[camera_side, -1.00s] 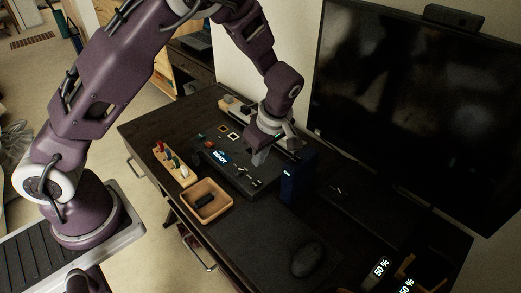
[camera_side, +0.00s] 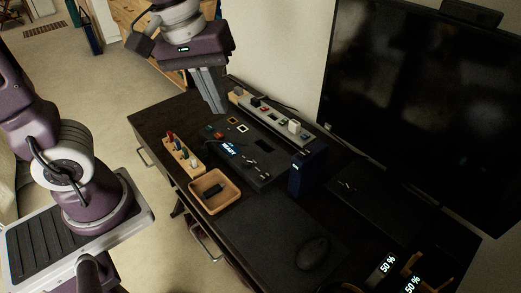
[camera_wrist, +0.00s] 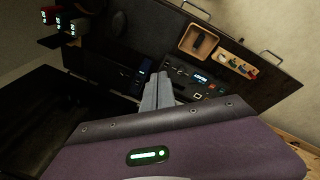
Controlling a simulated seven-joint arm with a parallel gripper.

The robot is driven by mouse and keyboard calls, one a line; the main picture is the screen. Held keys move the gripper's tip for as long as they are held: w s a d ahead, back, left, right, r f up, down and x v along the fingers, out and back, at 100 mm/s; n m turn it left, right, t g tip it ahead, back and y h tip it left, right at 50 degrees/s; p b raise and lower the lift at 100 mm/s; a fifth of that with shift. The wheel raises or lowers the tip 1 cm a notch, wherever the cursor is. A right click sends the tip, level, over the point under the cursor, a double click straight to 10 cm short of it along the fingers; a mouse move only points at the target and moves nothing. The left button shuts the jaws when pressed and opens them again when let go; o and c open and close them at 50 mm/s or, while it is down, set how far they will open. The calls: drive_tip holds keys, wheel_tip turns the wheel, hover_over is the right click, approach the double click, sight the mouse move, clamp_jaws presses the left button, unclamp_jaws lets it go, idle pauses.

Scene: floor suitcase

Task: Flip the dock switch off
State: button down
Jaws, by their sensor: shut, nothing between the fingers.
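The dock (camera_side: 262,152) is a dark box on the desk with a lit display reading READY (camera_side: 230,149), small silver levers (camera_side: 251,161) and coloured parts on its top. Which lever is the dock switch, and its position, I cannot tell. The dock also shows in the wrist view (camera_wrist: 181,80), partly hidden behind my fingers. My gripper (camera_side: 217,110) is shut and empty, pointing down above the dock's far left end, apart from it. Its grey fingers also show in the wrist view (camera_wrist: 160,76).
A power strip (camera_side: 270,115) with plugs lies behind the dock, and a dark blue box (camera_side: 306,172) stands at its right. A wooden tray (camera_side: 232,179) and a rack of coloured items (camera_side: 182,155) sit in front. A monitor (camera_side: 420,110) stands at the back right.

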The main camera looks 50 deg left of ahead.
drive_tip(key=s+r+m+t, duration=0.2)
drive_tip(key=s+m, duration=0.4)
drive_tip(key=s, duration=0.3)
drive_tip(key=shift+a+r+m+t+y, duration=0.15)
drive_tip(key=shift+a+m+t+y, duration=0.15)
drive_tip(key=shift+a+t, duration=0.15)
drive_tip(key=c, duration=1.9)
unclamp_jaws()
drive_tip(key=shift+s+m, duration=0.3)
drive_tip(key=shift+s, duration=0.1)
drive_tip(key=shift+c, duration=0.2)
drive_tip(key=o, duration=0.6)
drive_tip(key=shift+g, duration=0.85)
drive_tip(key=w, duration=0.3)
drive_tip(key=w+f, duration=0.1)
drive_tip(key=w, duration=0.2)
drive_tip(key=w+f, duration=0.1)
drive_tip(key=w, duration=0.2)
drive_tip(key=shift+w+d, duration=0.2)
drive_tip(key=shift+w, duration=0.2)
drive_tip(key=g, duration=0.3)
hover_over(268, 174)
drive_tip(key=s+d, duration=0.1)
wheel_tip(268, 174, down, 18)
drive_tip(key=shift+g, duration=0.4)
drive_tip(key=f, duration=0.9)
drive_tip(key=w+a+f, duration=0.1)
drive_tip(key=f, duration=0.3)
drive_tip(key=shift+f, duration=0.6)
